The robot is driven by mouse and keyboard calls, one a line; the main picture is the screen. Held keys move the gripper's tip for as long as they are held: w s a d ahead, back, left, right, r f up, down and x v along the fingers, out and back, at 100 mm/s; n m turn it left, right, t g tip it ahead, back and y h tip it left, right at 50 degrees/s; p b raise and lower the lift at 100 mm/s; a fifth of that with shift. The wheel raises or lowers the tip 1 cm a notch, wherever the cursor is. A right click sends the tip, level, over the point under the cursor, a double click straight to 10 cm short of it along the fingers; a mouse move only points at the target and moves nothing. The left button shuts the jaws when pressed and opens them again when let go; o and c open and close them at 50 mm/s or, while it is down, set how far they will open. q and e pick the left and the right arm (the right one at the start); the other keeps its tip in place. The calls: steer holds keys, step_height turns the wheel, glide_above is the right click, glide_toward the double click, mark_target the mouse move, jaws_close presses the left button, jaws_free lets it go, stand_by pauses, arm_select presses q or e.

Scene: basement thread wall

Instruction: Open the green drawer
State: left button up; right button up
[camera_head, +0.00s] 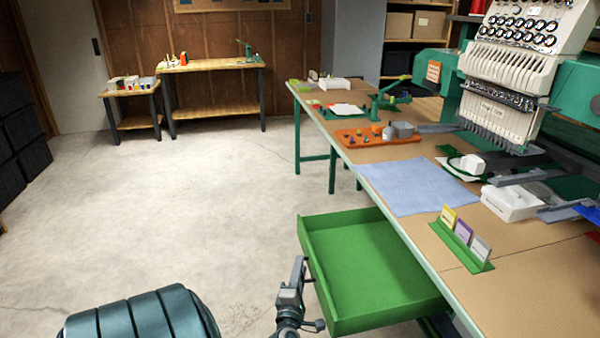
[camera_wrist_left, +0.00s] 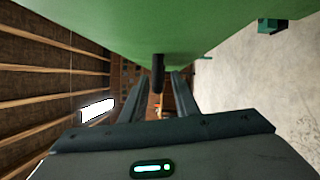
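The green drawer (camera_head: 372,268) is pulled well out from under the worktable, and its empty inside shows in the head view. My left gripper (camera_head: 311,302) is at the drawer's outer front face, low in the head view. In the left wrist view the drawer's green surface (camera_wrist_left: 150,25) fills the top. A dark handle (camera_wrist_left: 158,72) sticks down from it, in line with the gap between my left fingers (camera_wrist_left: 160,90). The fingers stand apart, with narrow gaps showing beside the handle. I cannot tell whether they touch it. My right gripper is out of view.
The worktable (camera_head: 405,238) carries a blue cloth (camera_head: 415,186), a green card holder (camera_head: 461,246), an orange tray (camera_head: 377,138) and an embroidery machine (camera_head: 500,115). Open concrete floor (camera_head: 190,210) lies left of the drawer. A wooden bench (camera_head: 210,66) stands at the far wall.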

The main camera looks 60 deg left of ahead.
arm_select(q)
steer(key=v, duration=1.7)
steer(key=shift+d+f, duration=0.15)
steer(key=shift+d, duration=0.05)
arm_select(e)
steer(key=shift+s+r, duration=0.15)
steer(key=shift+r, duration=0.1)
arm_select(q)
steer(key=shift+s, duration=0.1)
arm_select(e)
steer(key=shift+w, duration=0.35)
